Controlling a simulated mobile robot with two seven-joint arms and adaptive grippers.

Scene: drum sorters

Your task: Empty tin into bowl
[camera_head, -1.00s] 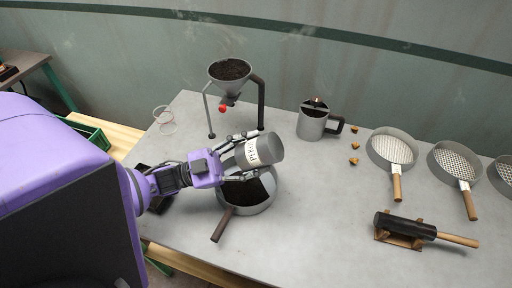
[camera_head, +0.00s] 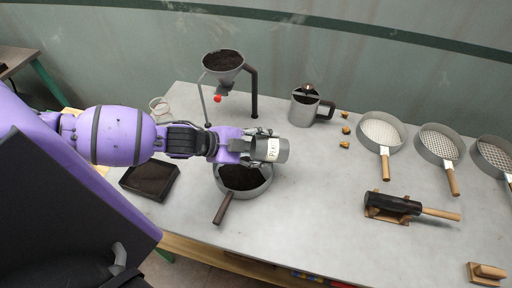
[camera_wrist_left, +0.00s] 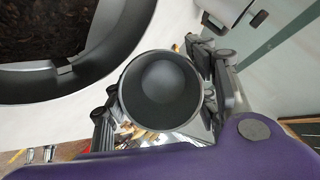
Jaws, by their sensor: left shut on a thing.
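My left gripper (camera_head: 256,148) is shut around a grey metal tin (camera_head: 284,151) with a white label. The tin lies about level on its side, above the far rim of a grey metal bowl (camera_head: 268,187). The bowl has a dark handle and holds dark, soil-like material. In the left wrist view, one round end of the tin (camera_wrist_left: 160,90) sits between the fingers, and the bowl's wall (camera_wrist_left: 105,62) is at the upper left. My right gripper is not in view.
A funnel on a stand (camera_head: 222,62) and a grey mug (camera_head: 304,107) stand behind. Several sieves (camera_head: 380,132) are at the right, with a dark mallet (camera_head: 395,204) in front of them. A dark tray (camera_head: 150,179) lies left of the bowl. The table's front right is mostly clear.

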